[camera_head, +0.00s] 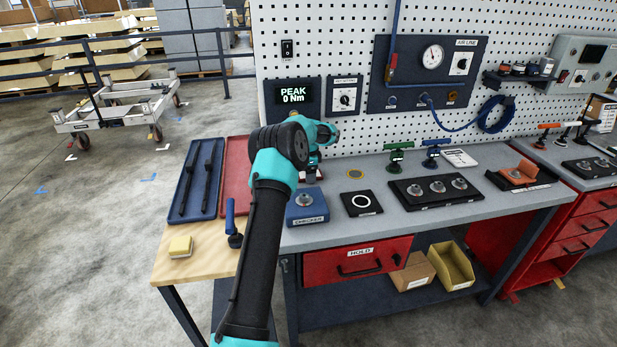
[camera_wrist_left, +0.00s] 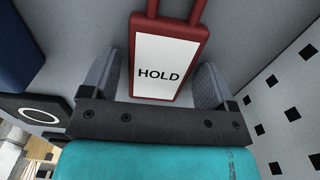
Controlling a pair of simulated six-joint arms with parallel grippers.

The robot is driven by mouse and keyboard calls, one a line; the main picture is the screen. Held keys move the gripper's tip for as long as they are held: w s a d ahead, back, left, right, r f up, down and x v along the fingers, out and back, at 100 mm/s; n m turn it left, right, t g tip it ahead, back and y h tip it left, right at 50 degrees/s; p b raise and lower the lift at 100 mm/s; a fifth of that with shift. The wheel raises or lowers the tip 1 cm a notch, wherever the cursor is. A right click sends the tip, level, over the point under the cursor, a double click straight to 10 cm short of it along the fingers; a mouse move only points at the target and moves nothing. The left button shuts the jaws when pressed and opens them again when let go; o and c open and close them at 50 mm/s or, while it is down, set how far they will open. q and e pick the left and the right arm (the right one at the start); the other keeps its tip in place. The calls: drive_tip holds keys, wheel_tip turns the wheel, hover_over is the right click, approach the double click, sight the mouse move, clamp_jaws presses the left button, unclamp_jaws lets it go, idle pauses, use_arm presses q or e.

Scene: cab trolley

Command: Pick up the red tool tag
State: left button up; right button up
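The red tool tag (camera_wrist_left: 168,65) has a red frame and a white face marked HOLD, with a red loop at its far end. In the left wrist view it lies on the grey bench top between the two fingers of my left gripper (camera_wrist_left: 158,78). The fingers are apart, one on each side of the tag, with a narrow gap at the left finger; contact at the right one is unclear. In the head view my left gripper (camera_head: 311,174) points down at the bench near the pegboard, and it and my arm mostly hide the tag. My right gripper is out of view.
A blue block (camera_head: 306,207) and a black pad with a white ring (camera_head: 361,203) sit in front of the gripper. The pegboard (camera_head: 350,130) rises close behind. A red tray (camera_head: 236,165) and a blue tray (camera_head: 197,180) lie left, and a black socket holder (camera_head: 435,191) right.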

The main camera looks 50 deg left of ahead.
use_arm(q)
drive_tip(key=c, duration=0.7)
wheel_tip(320, 180, up, 10)
idle(0.5)
idle(0.4)
